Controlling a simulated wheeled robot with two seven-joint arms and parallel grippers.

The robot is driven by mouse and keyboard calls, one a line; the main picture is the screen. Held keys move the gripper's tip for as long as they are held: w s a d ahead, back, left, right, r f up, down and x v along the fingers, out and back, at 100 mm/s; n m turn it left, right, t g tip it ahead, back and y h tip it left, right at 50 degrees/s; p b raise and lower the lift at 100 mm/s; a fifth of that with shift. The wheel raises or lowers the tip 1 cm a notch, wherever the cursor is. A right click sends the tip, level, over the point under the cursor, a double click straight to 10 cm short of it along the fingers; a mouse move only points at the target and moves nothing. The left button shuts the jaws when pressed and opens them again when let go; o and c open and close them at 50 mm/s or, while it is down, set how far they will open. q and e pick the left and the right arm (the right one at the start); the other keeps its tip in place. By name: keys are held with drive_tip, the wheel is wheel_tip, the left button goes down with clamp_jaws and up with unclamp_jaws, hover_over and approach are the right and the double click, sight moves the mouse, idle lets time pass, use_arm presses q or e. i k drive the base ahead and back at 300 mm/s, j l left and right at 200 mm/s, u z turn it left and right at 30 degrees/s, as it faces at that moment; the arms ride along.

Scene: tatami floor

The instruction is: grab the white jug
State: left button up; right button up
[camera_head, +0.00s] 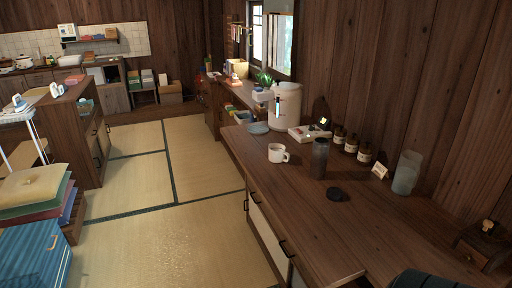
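A large white cylindrical vessel (287,108) stands upright at the far end of the wooden counter (300,210), against the wall. It is the thing in view that best fits a white jug, but I cannot tell for sure. A small white part with a blue-lit front (277,105) sits at its left side and hides some of it. A smaller white mug (276,153) with its handle to the right stands nearer on the counter. Neither of my grippers is in view.
A dark tumbler (319,158), a black lid (337,194), several brown bottles (351,145), a small card (379,170) and a frosted glass vessel (406,173) stand on the counter. Stacked plates (258,128) lie near its left edge.

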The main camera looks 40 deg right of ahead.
sight(280, 155)
drive_tip(key=i, duration=3.4)
drive_tip(key=z, duration=4.2)
